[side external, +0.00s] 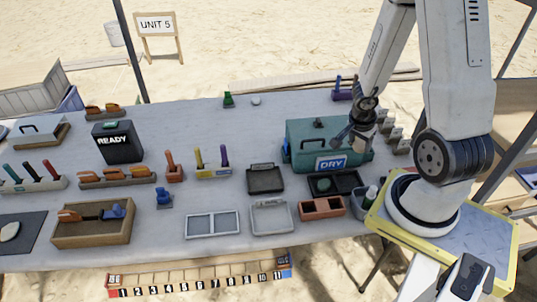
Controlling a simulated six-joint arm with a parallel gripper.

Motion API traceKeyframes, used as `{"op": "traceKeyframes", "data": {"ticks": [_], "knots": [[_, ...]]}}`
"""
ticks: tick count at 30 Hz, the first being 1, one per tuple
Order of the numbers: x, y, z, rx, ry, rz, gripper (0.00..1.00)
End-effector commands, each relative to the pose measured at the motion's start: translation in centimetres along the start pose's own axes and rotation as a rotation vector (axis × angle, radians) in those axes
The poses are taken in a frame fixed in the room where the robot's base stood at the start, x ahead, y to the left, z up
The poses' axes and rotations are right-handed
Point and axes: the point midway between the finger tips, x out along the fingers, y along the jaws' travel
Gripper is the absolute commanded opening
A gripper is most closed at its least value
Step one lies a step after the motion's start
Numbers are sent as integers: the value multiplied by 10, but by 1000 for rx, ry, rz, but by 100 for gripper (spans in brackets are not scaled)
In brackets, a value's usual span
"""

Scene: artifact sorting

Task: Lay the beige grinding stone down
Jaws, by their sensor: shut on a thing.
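My gripper (350,137) is at the right part of the table, low over the right end of the green box marked DRY (302,157). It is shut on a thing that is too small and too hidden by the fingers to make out. I cannot tell its colour or whether it touches the box. A pale, rounded stone (10,231) lies on a dark mat (30,222) at the far left, well away from my gripper; I cannot tell whether it is a grinding stone.
Black trays (265,180) and a reddish divided box (321,208) stand in front of the DRY box. Upright grey pieces (393,133) stand close to its right. A black READY box (117,143) and a wooden tray (93,232) are at left. The back middle is mostly clear.

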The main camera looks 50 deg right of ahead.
Motion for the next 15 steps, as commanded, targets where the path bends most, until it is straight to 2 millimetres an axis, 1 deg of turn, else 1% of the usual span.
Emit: {"op": "traceKeyframes", "data": {"ticks": [15], "knots": [[36, 1, 10, -4, -1, 4, 3]]}}
